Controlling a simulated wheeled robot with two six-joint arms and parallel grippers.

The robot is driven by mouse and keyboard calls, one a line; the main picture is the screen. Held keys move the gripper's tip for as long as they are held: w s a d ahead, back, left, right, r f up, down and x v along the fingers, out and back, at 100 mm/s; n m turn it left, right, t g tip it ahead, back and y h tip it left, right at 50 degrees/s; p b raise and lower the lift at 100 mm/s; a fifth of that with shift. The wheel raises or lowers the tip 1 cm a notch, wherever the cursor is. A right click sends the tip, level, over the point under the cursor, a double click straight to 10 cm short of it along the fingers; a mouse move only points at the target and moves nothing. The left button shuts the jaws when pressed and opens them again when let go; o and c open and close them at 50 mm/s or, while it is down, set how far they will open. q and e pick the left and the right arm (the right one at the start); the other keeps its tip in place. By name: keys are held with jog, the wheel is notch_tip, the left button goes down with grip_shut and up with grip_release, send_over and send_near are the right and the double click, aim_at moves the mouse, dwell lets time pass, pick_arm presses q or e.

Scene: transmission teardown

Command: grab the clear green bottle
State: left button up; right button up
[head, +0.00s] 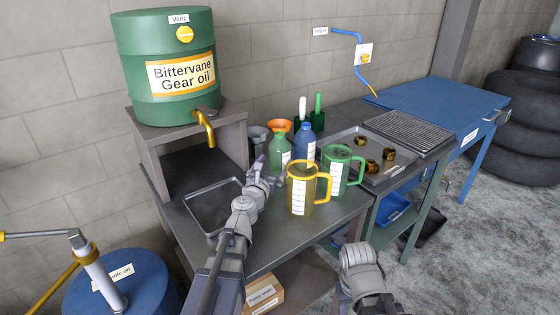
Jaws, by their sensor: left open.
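The clear green bottle (279,151) stands upright on the grey bench, with an orange funnel (279,126) at its top and a white label on its side. My left gripper (268,172) is open in front of the bottle, slightly left of its base. It overlaps the lower part of the bottle in the picture, and I cannot tell whether they touch. My right arm comes in at the bottom right; its gripper does not show.
A blue bottle (304,143) stands close right of the green one. A yellow jug (300,190) and a green jug (341,172) stand in front to the right. A grey tray (188,201) lies left. A green drum (165,100) sits on a raised stand.

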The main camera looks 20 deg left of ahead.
pick_arm(q)
jog(key=shift+w+f, duration=0.2)
jog(key=shift+w, duration=3.2)
jog(key=shift+s+d, duration=0.1)
jog(key=c, duration=1)
jog(key=shift+r, duration=0.1)
notch_tip(320, 180, up, 10)
jog(key=p, duration=0.9)
jog(key=shift+p, duration=0.35)
